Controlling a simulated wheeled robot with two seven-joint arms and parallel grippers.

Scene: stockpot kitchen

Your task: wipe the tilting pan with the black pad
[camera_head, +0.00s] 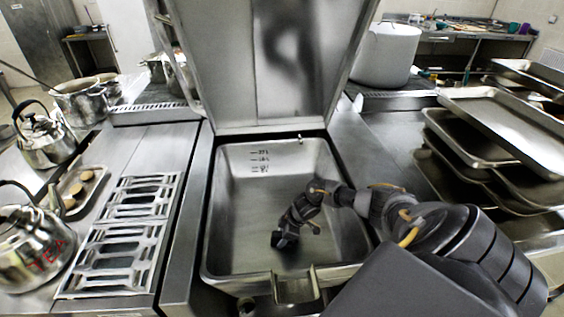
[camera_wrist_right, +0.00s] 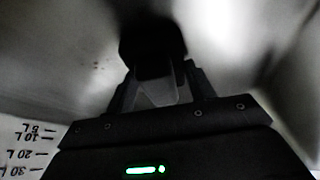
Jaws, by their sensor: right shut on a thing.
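The tilting pan (camera_head: 235,215) stands open in the middle of the head view, its lid (camera_head: 270,60) raised behind it. Volume marks show on its back wall. My right gripper (camera_head: 289,228) reaches down into the pan, near the middle of its floor. It is shut on the black pad (camera_head: 284,240), a small dark block at the fingertips. In the right wrist view the black pad (camera_wrist_right: 152,45) sits dark between the fingers, with pale pan metal around it. Whether the pad touches the pan floor I cannot tell. My left gripper is out of view.
Steel trays (camera_head: 470,150) are stacked at the right. A metal grate (camera_head: 125,230), a kettle (camera_head: 40,140), a tea kettle (camera_head: 30,250) and a small tray (camera_head: 88,207) stand at the left. A large white pot (camera_head: 388,55) stands behind right.

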